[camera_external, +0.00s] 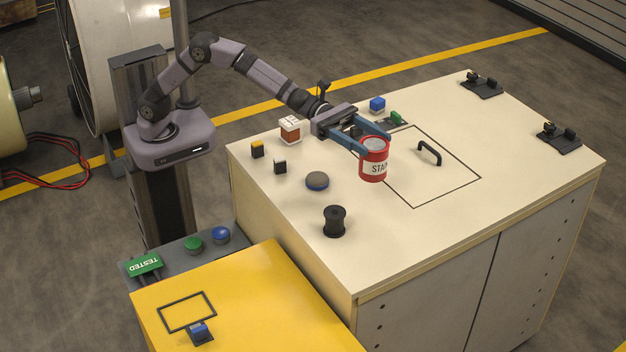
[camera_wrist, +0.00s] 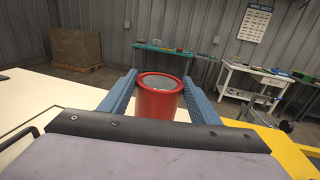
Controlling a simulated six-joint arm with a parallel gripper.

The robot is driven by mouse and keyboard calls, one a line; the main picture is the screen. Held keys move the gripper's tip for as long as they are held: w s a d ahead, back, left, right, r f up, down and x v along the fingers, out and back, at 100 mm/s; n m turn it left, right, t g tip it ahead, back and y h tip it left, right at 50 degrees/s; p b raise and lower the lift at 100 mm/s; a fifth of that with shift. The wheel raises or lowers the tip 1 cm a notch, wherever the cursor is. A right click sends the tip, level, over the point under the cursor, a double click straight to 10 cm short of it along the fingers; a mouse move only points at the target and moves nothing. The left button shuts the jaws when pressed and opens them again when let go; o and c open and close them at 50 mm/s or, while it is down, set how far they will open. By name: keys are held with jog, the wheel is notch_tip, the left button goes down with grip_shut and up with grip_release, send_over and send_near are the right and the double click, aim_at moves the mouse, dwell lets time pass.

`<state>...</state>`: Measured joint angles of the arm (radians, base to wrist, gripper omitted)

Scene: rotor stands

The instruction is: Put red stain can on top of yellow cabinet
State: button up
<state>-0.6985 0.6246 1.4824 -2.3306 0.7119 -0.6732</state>
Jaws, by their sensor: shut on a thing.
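The red stain can (camera_external: 373,160) has a white label and a grey lid, and is upright. My gripper (camera_external: 374,146) is shut on it, with a blue finger on each side, over the cream cabinet top. Whether the can's base touches that top is hard to tell. In the wrist view the can (camera_wrist: 160,100) stands between the two blue fingers (camera_wrist: 160,92). The yellow cabinet (camera_external: 262,300) is at the lower left, lower than the cream top. Its top bears a black rectangle outline (camera_external: 187,298) and a small blue block (camera_external: 199,332).
A strip with a green TESTED sign (camera_external: 144,265) and buttons borders the yellow cabinet. Much of the yellow top is clear.

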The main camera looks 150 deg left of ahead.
jog(key=w+d+f+m+h+b, duration=0.2)
jog(key=d+f+h+b, duration=0.1)
jog(key=d, duration=0.9)
jog(key=w+d+f+m+h+b, duration=0.2)
jog(key=d+h+b, duration=0.15)
jog(key=d, duration=0.75)
jog(key=w+d+f+m+h+b, duration=0.2)
jog(key=d+f+h+b, duration=0.15)
jog(key=d, duration=0.85)
jog(key=s+d+f+m+g+h, duration=0.2)
jog(key=s+d+m+g+h, duration=0.15)
jog(key=s+d, duration=0.2)
jog(key=shift+t, duration=0.45)
jog(key=shift+w+d+f+p, duration=0.15)
jog(key=shift+f+p, duration=0.1)
jog(key=shift+f, duration=1.4)
jog(key=shift+d+f+p, duration=0.15)
jog(key=shift+f+p, duration=0.1)
jog(key=shift+f, duration=1.4)
jog(key=shift+w+d+f+p, duration=0.15)
jog(key=shift+f+p, duration=0.1)
jog(key=shift+f, duration=1.4)
